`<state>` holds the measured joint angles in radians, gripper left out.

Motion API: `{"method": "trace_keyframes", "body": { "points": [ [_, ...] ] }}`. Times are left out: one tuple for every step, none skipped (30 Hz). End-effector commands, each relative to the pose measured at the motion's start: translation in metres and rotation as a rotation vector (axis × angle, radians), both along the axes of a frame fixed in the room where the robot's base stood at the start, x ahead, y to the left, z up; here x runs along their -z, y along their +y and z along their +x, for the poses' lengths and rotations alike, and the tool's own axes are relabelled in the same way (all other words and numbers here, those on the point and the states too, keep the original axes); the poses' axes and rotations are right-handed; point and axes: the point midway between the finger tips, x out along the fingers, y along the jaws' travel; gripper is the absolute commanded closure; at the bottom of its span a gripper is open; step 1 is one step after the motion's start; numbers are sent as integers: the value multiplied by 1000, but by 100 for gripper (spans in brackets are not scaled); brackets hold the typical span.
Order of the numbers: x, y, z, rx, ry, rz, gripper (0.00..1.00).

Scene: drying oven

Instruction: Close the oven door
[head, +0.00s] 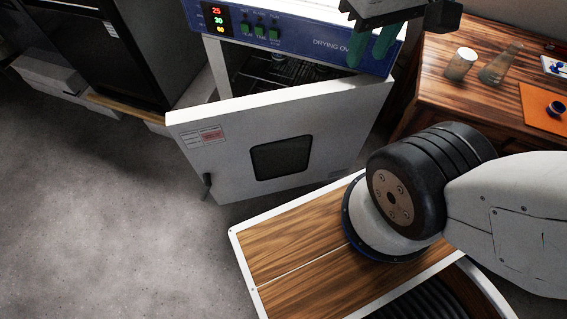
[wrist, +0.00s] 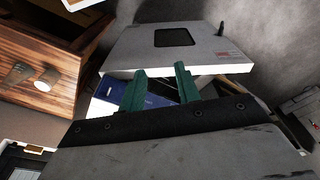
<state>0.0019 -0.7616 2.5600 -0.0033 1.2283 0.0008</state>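The drying oven (head: 310,30) has a blue front panel with lit digits and green switches. Its white door (head: 235,135) stands ajar, hinged on the right side, with a dark window and a dark handle (head: 207,184) at its free left edge. The oven's dark inside with a wire rack shows above the door. My gripper (head: 372,50) is above the oven's right front, its green fingers apart with nothing between them. In the wrist view the open fingers (wrist: 158,84) point toward the oven and the door (wrist: 175,45), which appears upside down. I cannot see any contact with the door.
A wooden table (head: 450,85) on the right holds a white cup (head: 461,63), a glass flask (head: 500,64) and an orange mat (head: 545,108). A dark cabinet (head: 115,50) stands left of the oven. The grey floor (head: 100,210) left of the door is clear.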

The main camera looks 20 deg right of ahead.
Motion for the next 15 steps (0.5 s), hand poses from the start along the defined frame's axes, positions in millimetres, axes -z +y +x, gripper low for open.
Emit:
{"method": "trace_keyframes", "body": {
  "points": [
    [0, 0, 0, 0, 0, 0, 82],
    [0, 0, 0, 0, 0, 0, 90],
    [0, 0, 0, 0, 0, 0, 100],
    [0, 0, 0, 0, 0, 0, 100],
    [0, 0, 0, 0, 0, 0, 100],
    [0, 0, 0, -1, 0, 0, 100],
    [0, 1, 0, -3, 0, 0, 100],
    [0, 2, 0, -9, 0, 0, 100],
    [0, 4, 0, -21, 2, 1, 100],
    [2, 6, 1, -34, 8, 0, 100],
    [4, 10, 1, -52, 21, 0, 100],
    [8, 16, 3, -81, 45, -1, 100],
    [13, 22, 4, -109, 69, -3, 100],
    [18, 28, 6, -139, 96, -7, 100],
    [25, 36, 8, -181, 135, -14, 100]
  ]
}}
